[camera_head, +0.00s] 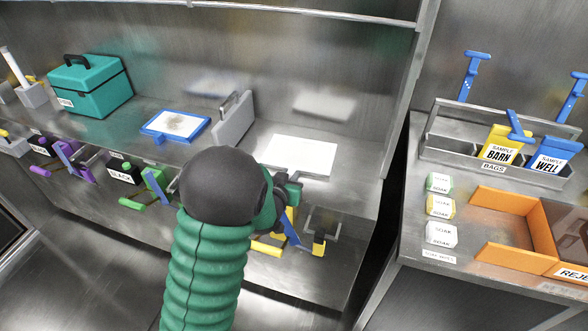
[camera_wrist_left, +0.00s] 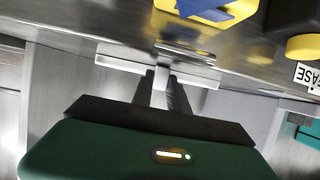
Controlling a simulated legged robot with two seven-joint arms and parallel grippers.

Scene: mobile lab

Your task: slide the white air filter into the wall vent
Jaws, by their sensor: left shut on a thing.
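The white air filter (camera_head: 300,154) shows as a flat white panel at the back shelf, just beyond my left gripper (camera_head: 285,188) in the head view. In the left wrist view the filter (camera_wrist_left: 120,62) is seen nearly edge-on, with a short stem between the fingers of my left gripper (camera_wrist_left: 160,88). The left gripper is shut on that stem. My round dark wrist and green sleeve hide part of the shelf in the head view. I cannot make out a vent opening in the wall. My right gripper does not show.
A teal case (camera_head: 90,86) stands farther left. At right are a metal bag rack (camera_head: 455,147) and an orange bin (camera_head: 485,255).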

